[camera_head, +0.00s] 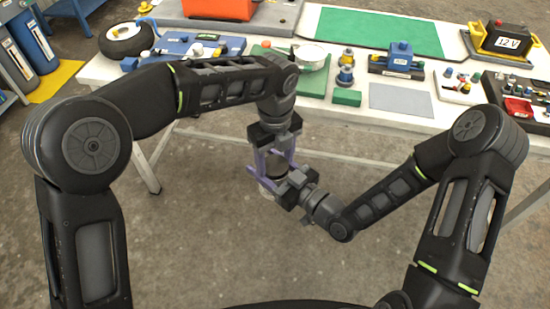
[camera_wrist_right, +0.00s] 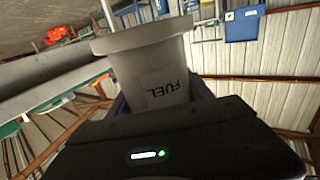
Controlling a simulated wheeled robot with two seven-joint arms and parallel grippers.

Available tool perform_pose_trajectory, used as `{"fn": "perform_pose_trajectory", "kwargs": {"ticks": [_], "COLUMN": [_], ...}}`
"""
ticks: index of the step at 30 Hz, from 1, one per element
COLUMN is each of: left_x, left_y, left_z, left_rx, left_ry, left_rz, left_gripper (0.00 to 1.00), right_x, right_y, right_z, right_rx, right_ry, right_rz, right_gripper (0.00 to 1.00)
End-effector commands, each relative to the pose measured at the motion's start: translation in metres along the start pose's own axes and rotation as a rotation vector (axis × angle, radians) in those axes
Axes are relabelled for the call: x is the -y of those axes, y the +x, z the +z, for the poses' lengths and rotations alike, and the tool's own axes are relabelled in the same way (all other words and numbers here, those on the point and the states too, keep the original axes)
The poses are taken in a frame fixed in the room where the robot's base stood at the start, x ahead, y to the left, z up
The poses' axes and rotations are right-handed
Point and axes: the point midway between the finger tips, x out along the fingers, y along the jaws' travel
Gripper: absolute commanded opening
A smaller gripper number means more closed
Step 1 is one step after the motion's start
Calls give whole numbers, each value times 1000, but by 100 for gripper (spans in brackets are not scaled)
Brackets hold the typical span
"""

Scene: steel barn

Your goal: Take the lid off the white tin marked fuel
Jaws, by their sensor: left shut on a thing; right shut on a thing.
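The white tin shows between my two grippers in the head view (camera_head: 266,189), held in the air in front of the bench. In the right wrist view the tin (camera_wrist_right: 150,72) is close up, with the word FUEL upside down and a wide rim at the picture's top. My right gripper (camera_head: 277,186) is shut on the tin's side. My left gripper (camera_head: 276,160) points down from above, its purple fingers on both sides of a dark round part at the tin's upper end, which looks like the lid (camera_head: 277,171). The fingers hide much of it; whether it is apart from the tin is unclear.
The white bench (camera_head: 225,117) stands beyond my grippers, its front edge close behind them. On it are a green block (camera_head: 347,97), a grey mat (camera_head: 400,100), a white bowl (camera_head: 310,54) and a 12 V battery (camera_head: 504,40). Open floor lies below the tin.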

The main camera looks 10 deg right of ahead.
Motion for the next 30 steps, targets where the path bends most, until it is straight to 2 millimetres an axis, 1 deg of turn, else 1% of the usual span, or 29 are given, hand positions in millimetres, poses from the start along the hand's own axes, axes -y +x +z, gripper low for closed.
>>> {"fn": "perform_pose_trajectory", "kwargs": {"ticks": [21, 22, 30], "left_x": [0, 0, 0], "left_y": [0, 0, 0], "left_z": [0, 0, 0], "left_rx": [0, 0, 0], "left_ry": [3, 3, 2], "left_rz": [2, 2, 1], "left_gripper": [11, 61, 82], "right_x": [-1, -1, 0], "right_y": [0, 0, 0], "right_z": [0, 0, 0], "right_rx": [0, 0, -1], "right_ry": [-1, -1, -1], "right_rz": [1, 1, 0], "right_gripper": [0, 0, 0]}}
